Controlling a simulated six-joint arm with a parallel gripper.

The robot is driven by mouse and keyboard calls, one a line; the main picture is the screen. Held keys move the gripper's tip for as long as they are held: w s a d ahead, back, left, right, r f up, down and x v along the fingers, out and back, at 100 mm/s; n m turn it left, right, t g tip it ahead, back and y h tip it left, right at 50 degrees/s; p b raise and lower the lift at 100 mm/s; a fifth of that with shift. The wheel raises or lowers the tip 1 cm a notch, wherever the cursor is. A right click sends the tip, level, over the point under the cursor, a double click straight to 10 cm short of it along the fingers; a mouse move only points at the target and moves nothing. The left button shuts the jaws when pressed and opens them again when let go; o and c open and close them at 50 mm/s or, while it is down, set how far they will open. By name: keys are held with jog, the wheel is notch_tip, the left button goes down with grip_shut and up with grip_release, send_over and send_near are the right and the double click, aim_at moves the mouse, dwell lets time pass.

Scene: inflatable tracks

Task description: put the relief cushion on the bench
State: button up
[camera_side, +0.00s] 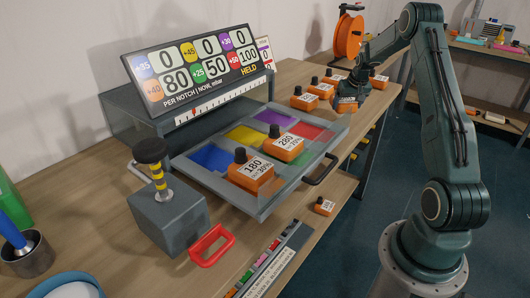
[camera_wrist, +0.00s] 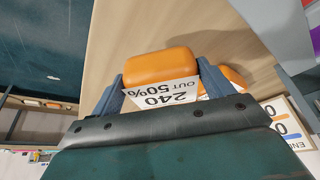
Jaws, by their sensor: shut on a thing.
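My gripper (camera_wrist: 168,88) is shut on an orange cushion (camera_wrist: 162,64) whose white label reads "240 OUT 50%". In the side view my gripper (camera_side: 350,93) is at the far right part of the wooden bench (camera_side: 80,215), with the held orange cushion (camera_side: 345,106) low at its tip. I cannot tell whether the cushion touches the bench top. Other orange cushions (camera_side: 304,99) with black knobs stand close by on the bench. Which one is the relief cushion is not readable.
A grey tray (camera_side: 262,212) with coloured squares holds two orange cushions, labelled 180 (camera_side: 252,174) and 280 (camera_side: 284,147). A scoreboard (camera_side: 195,75) stands behind it. A lever box (camera_side: 168,215) is at front left. A small orange block (camera_side: 324,207) lies on the lower shelf.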

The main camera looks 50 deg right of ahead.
jog(key=shift+f, duration=2.1)
jog(key=shift+f, duration=0.15)
jog(key=o, duration=1)
jog(key=shift+o, duration=0.2)
jog(key=v, duration=1.2)
